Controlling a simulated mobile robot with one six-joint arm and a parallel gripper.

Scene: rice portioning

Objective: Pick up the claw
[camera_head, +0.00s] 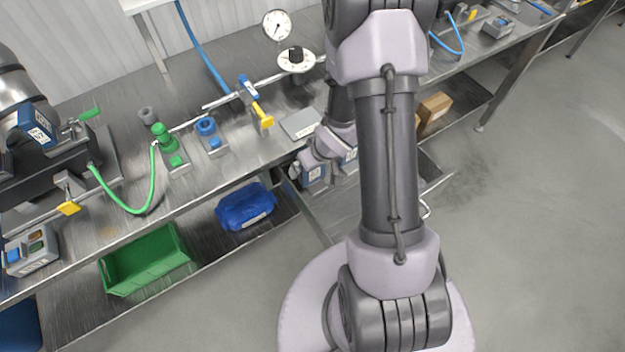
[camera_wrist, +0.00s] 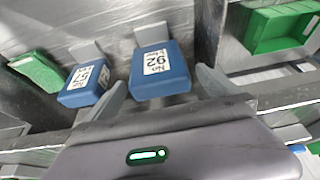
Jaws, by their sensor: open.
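No thing in view can be named the claw for certain. In the wrist view, a blue block with a white label reading 92 (camera_wrist: 170,82) has a grey tab at its far end. A second blue labelled block (camera_wrist: 75,97) with a similar tab lies to its left. My gripper (camera_wrist: 160,85) is open, its grey fingers spread towards either side of the 92 block; I cannot tell whether they touch it. In the head view, my gripper is at the bench's front edge, partly hidden by my arm.
The metal bench (camera_head: 115,205) holds a green valve fitting (camera_head: 165,140), a blue valve fitting (camera_head: 208,130), hoses and a dial gauge (camera_head: 277,25). On the lower shelf are a green bin (camera_head: 145,260) and a blue bag (camera_head: 245,205). The floor at right is clear.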

